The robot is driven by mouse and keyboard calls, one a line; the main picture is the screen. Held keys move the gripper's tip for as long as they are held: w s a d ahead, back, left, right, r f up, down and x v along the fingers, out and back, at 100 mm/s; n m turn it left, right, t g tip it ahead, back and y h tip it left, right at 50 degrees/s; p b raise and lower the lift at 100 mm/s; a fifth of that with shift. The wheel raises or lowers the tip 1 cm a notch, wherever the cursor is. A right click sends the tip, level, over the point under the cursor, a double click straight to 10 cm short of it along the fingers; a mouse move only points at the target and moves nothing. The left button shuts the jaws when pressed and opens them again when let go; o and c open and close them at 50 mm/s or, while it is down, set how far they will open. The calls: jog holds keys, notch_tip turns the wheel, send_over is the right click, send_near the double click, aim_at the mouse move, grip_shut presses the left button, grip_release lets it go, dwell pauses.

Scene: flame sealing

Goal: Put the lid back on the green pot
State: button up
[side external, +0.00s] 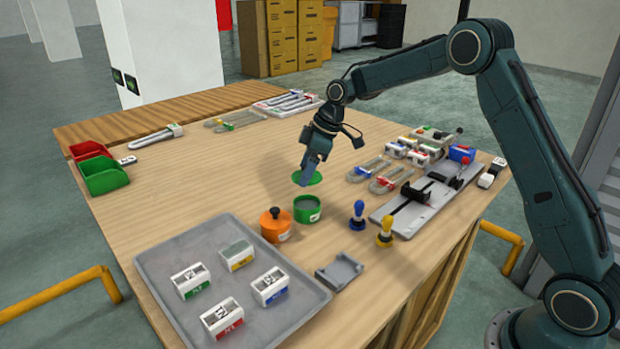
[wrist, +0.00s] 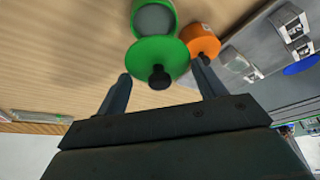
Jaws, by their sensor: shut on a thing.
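The green pot (side external: 307,210) stands open on the table, with a grey inside. In the wrist view its rim and grey inside show at the top (wrist: 154,18). The round green lid (side external: 314,180) is apart from the pot, on its far side in the side view. My gripper (side external: 305,182) points down and is shut on the lid. In the wrist view the lid's black knob (wrist: 159,77) lies between the fingers of my gripper (wrist: 162,86), and the lid partly overlaps the pot. I cannot tell the lid's exact height above the table.
An orange pot (side external: 275,224) with its lid on stands just left of the green pot. A grey tray (side external: 165,262) with several labelled blocks lies in front. Blue (side external: 358,215) and yellow (side external: 385,232) handled stamps stand to the right.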

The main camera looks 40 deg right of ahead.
jog(key=shift+f, duration=0.1)
jog(key=shift+f, duration=3.05)
jog(key=shift+f, duration=0.2)
dwell(0.3)
jog(key=o, duration=1)
jog(key=shift+o, duration=0.7)
jog(key=shift+r, duration=0.15)
jog(key=shift+r, duration=3.35)
